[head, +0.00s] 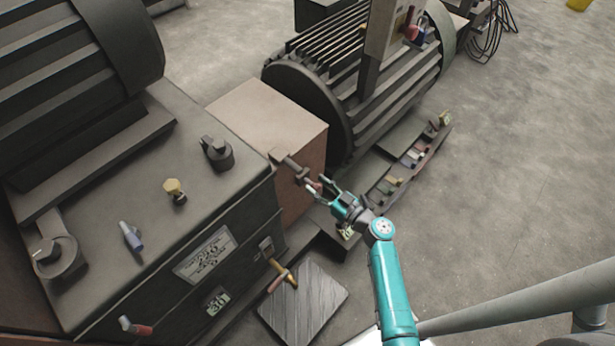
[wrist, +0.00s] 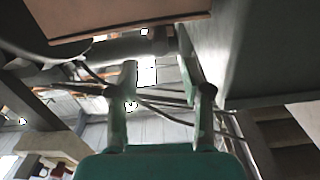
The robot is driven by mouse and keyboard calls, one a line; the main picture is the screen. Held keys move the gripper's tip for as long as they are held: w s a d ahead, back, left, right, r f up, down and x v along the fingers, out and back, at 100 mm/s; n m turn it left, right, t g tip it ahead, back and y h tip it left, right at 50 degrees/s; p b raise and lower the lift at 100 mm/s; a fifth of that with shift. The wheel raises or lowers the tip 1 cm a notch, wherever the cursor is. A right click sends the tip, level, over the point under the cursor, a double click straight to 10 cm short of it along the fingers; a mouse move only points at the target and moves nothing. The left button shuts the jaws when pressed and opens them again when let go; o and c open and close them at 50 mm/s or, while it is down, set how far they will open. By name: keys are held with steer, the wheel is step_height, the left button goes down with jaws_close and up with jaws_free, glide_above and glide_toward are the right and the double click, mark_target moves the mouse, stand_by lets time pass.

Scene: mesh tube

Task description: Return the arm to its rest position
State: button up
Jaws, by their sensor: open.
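My teal arm reaches up from the bottom of the head view, and my gripper (head: 322,184) is at its end. The gripper is open, with its fingertips beside a small dark fitting with a reddish end (head: 305,178) on the side of the brown box (head: 272,125). I cannot tell whether the fingers touch the fitting. In the wrist view the two fingers (wrist: 160,75) stand apart with nothing visible between them.
A dark machine (head: 150,190) with knobs and a label fills the left. A finned motor (head: 350,90) stands behind the box. A low rail with small coloured parts (head: 393,183) lies right of the gripper.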

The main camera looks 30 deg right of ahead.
steer(key=shift+v, duration=0.85)
steer(key=s+a+f+m+g+h, duration=0.1)
steer(key=s+a+f+g+h, duration=0.15)
steer(key=s, duration=0.45)
steer(key=s+a+f+m+g+h, duration=0.1)
steer(key=s+a+f, duration=0.15)
steer(key=s, duration=0.45)
steer(key=s+a+f+m+g+h, duration=0.1)
steer(key=s+a, duration=0.3)
steer(key=s, duration=0.3)
steer(key=s+r+t, duration=0.1)
steer(key=s+r, duration=0.7)
steer(key=r, duration=0.3)
steer(key=s+r+t+h, duration=0.1)
steer(key=s+r, duration=0.7)
steer(key=r, duration=0.3)
steer(key=shift+s+a+r+n, duration=0.3)
steer(key=shift+s, duration=0.05)
